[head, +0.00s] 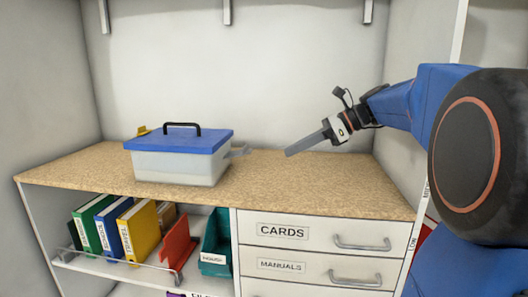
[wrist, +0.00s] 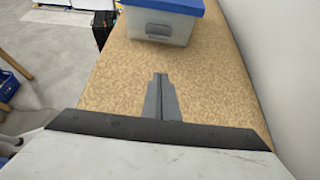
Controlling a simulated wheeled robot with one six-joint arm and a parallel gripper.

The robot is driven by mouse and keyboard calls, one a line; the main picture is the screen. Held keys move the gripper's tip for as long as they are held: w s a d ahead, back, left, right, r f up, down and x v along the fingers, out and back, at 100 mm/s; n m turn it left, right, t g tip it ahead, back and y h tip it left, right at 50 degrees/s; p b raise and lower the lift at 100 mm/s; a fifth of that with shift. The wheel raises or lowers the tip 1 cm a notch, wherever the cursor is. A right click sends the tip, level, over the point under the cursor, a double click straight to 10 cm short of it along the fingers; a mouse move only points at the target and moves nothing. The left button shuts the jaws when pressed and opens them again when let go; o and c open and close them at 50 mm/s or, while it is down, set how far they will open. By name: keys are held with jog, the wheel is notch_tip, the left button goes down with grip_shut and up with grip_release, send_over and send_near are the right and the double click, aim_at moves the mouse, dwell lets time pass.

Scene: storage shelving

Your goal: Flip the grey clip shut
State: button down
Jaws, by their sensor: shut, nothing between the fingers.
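A clear box (head: 180,168) with a blue lid (head: 178,141) and a black handle stands on the wood-topped counter. The grey clip (head: 239,151) juts outward from the box's right end, below the lid edge. In the wrist view the grey clip (wrist: 158,30) shows on the near wall of the box, under the blue lid. A yellow clip (head: 143,131) shows at the box's far left end. My gripper (head: 289,153) is shut and empty, right of the grey clip and apart from it. Its fingertips (wrist: 160,76) point toward the box in the wrist view.
The counter (head: 300,180) is clear around the box. Below it are a shelf with binders (head: 130,232), a red holder (head: 178,243), a teal bin (head: 215,245) and drawers (head: 330,240). A wall (head: 240,90) stands behind the counter.

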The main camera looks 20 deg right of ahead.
aim_at(238, 151)
jog(key=shift+a, duration=0.1)
jog(key=x, duration=0.9)
jog(key=shift+a+f, duration=0.1)
jog(key=shift+f, duration=0.05)
jog(key=shift+w+a, duration=0.25)
jog(key=shift+a, duration=0.05)
jog(key=shift+w+a+r, duration=0.1)
jog(key=shift+a+r, duration=0.05)
jog(key=shift+r, duration=0.75)
jog(key=shift+w+a+r, duration=0.1)
jog(key=shift+r, duration=0.8)
jog(key=shift+r, duration=0.15)
